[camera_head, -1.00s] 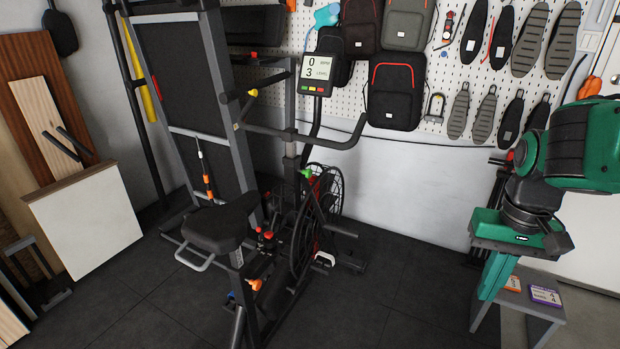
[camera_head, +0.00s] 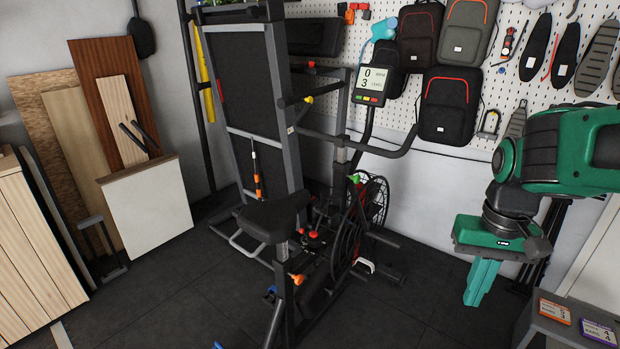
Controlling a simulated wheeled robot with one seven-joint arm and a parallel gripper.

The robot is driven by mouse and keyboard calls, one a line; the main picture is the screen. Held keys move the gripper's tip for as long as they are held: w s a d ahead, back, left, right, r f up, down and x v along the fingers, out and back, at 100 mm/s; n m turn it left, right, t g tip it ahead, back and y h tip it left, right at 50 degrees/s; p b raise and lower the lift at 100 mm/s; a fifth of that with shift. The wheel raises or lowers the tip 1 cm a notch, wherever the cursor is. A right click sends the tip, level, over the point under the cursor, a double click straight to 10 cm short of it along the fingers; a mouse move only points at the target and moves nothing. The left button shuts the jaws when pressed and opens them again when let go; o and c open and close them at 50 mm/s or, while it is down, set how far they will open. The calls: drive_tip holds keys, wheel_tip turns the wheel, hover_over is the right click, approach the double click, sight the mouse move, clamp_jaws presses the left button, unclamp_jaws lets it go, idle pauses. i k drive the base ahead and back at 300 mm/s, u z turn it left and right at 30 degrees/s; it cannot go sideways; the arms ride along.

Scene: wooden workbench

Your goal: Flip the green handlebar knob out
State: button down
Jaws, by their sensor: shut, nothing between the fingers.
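A small green knob (camera_head: 354,179) shows on the exercise bike (camera_head: 296,216), at the top of the upright just above the fan wheel and below the dark handlebar (camera_head: 380,150). Whether it is folded in or out is too small to tell. A yellow knob (camera_head: 309,99) sits higher, on the bar left of the display. My gripper (camera_head: 473,301) is at the right, its green fingers pointing down and shut with nothing between them. It is well apart from the bike and to the right of the green knob.
The bike's black seat (camera_head: 273,216) and fan wheel (camera_head: 347,240) stand in the middle. A grey stand with flat boxes (camera_head: 556,311) is at the lower right. Wooden boards (camera_head: 112,110) lean at the left. The dark floor (camera_head: 185,305) in front is mostly clear.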

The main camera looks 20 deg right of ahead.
sight(356, 178)
drive_tip(key=u, duration=1.65)
drive_tip(key=k, duration=0.9)
drive_tip(key=z, duration=1.75)
drive_tip(key=i, duration=1)
drive_tip(key=u, duration=0.1)
